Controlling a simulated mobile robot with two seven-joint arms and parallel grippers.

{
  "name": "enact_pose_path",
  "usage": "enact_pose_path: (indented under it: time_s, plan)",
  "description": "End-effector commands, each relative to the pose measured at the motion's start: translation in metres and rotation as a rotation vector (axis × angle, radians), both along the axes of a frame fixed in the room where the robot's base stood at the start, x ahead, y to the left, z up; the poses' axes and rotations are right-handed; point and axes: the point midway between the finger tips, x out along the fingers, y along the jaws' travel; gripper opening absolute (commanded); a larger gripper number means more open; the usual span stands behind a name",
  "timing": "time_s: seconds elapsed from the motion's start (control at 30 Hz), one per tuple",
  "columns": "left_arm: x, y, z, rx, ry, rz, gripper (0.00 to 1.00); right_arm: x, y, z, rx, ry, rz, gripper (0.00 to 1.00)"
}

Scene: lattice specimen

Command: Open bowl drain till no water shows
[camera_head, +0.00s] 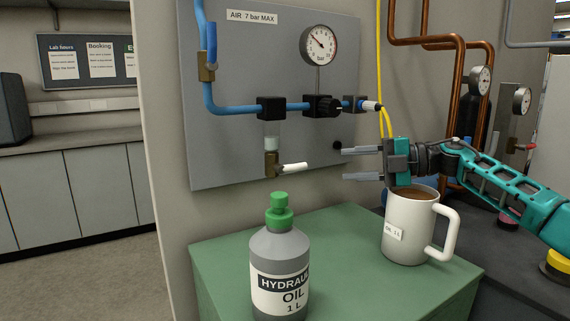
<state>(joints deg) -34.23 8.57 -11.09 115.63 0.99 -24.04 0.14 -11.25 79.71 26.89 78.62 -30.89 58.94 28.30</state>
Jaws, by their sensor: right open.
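A small clear bowl (272,143) hangs under the left black block on the blue air line. It looks pale and slightly greenish; at this size I cannot tell a water level in it. Below it is a brass drain valve (271,164) with a white lever (292,167) that points right, nearly level. My right gripper (345,164) comes in from the right, open and empty. Its two grey fingers point left, one above the other, and their tips are apart from the lever's end, to its right. My left gripper is not in view.
A green-capped hydraulic oil bottle (280,262) stands on the green cabinet top (335,235), below the drain. A white mug (405,230) of brown liquid stands under my right gripper. The grey panel (235,70) carries a gauge (318,45). Yellow hose (380,60) hangs behind the gripper.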

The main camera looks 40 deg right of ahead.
Motion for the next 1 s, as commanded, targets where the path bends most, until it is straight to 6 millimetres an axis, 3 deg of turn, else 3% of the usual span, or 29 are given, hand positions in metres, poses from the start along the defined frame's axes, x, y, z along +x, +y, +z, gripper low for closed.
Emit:
enact_pose_path:
  time_s: [0.37, 1.0]
  plan:
    - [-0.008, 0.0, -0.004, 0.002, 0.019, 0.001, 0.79, 0.015, 0.013, 0.0, -0.001, -0.003, 0.004, 0.44]
    - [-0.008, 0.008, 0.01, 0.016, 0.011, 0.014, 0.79, 0.045, 0.037, -0.004, 0.004, -0.005, 0.0, 0.44]
